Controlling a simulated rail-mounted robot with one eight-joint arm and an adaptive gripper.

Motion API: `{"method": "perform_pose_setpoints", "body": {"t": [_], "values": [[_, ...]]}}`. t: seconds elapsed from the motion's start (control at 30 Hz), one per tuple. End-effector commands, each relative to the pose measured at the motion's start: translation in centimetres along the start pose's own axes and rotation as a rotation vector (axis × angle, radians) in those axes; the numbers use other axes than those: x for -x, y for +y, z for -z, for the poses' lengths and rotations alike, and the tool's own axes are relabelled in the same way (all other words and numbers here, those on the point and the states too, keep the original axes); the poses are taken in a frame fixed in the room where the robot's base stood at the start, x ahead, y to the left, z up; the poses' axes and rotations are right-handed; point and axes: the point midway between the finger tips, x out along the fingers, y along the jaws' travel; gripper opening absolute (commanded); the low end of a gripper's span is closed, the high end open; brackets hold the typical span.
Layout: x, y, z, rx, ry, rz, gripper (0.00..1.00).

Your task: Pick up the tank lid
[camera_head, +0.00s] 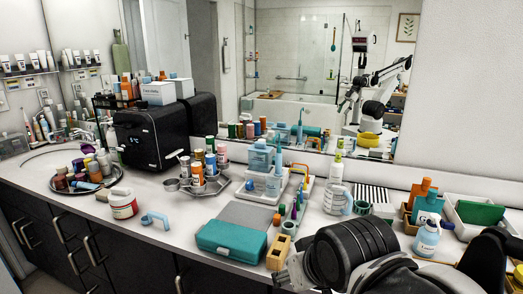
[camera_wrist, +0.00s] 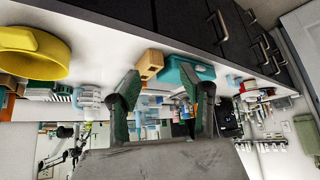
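I cannot tell for certain which piece is the tank lid. A light-blue and white device with a clear-blue container (camera_head: 261,158) stands on a white tray in mid-counter; the top of the container may be the lid, but it is too small to tell. My gripper (camera_wrist: 158,92) is open in the wrist view, with two dark green-padded fingers apart and nothing between them. The wrist picture is upside down. A teal case (camera_wrist: 187,74) and a wooden block (camera_wrist: 151,63) show beyond the fingers. In the head view my arm covers the lower right of the counter.
The teal case (camera_head: 232,238) and wooden block (camera_head: 278,252) sit at the counter's front edge. A pump bottle (camera_head: 334,196), orange bottles (camera_head: 420,194) and a can rack (camera_head: 203,178) crowd around. A black appliance (camera_head: 152,137) stands left. The mirror is behind. A yellow bowl-like thing (camera_wrist: 60,50) is at wrist-view left.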

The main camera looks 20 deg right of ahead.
Motion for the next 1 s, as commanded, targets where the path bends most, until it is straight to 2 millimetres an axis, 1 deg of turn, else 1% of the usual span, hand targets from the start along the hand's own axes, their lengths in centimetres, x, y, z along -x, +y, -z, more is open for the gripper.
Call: {"method": "perform_pose_setpoints", "body": {"t": [0.2,0.23,0.37,0.6,0.67,0.77,0.87,0.97,1.0], "values": [[0.0,0.0,0.0,0.000,0.000,0.000,0.40],[0.0,0.0,0.0,0.000,0.000,0.000,0.43],[0.0,0.0,0.0,0.000,0.000,0.000,0.60],[0.0,0.0,0.0,0.000,0.000,0.000,0.60],[0.1,0.0,0.4,-0.002,-0.002,0.000,0.60],[0.8,0.2,2.1,-0.013,-0.011,-0.003,0.60],[1.9,0.5,5.2,-0.033,-0.029,-0.009,0.60],[3.0,1.0,9.3,-0.062,-0.053,-0.016,0.60],[3.3,1.3,10.9,-0.073,-0.064,-0.019,0.60]]}}
